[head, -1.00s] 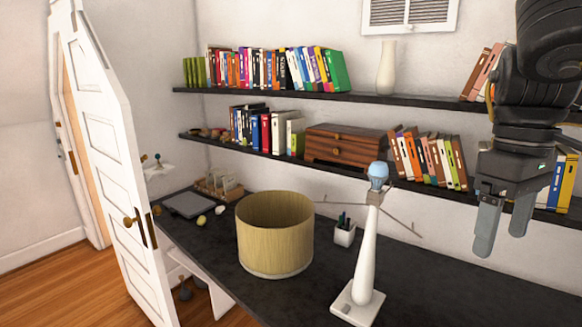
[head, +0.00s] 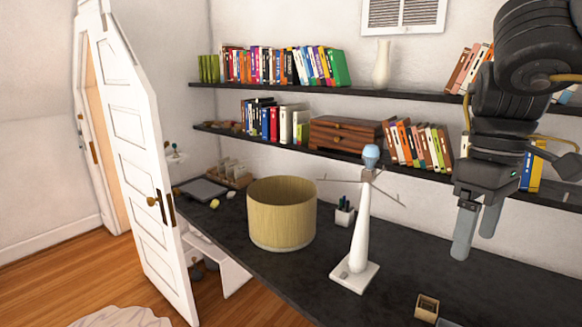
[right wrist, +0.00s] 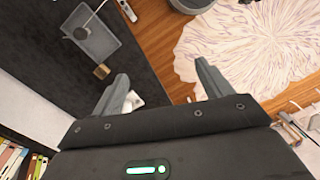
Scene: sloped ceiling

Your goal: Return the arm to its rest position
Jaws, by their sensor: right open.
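My right gripper (head: 475,228) is open and empty in the head view, hanging above the right part of the dark desk with its fingers pointing down. My right arm (head: 520,75) comes in from the upper right, in front of the shelves. In the right wrist view the two fingers of the right gripper (right wrist: 160,88) are spread apart with nothing between them. My left gripper is in neither view.
The dark desk (head: 300,275) holds a white lamp base (head: 362,232) with a blue bulb, a beige drum shade (head: 281,218), a pen cup (head: 344,215) and a small box (head: 427,307). Shelves of books (head: 285,66) line the wall. A white door (head: 137,150) stands open left.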

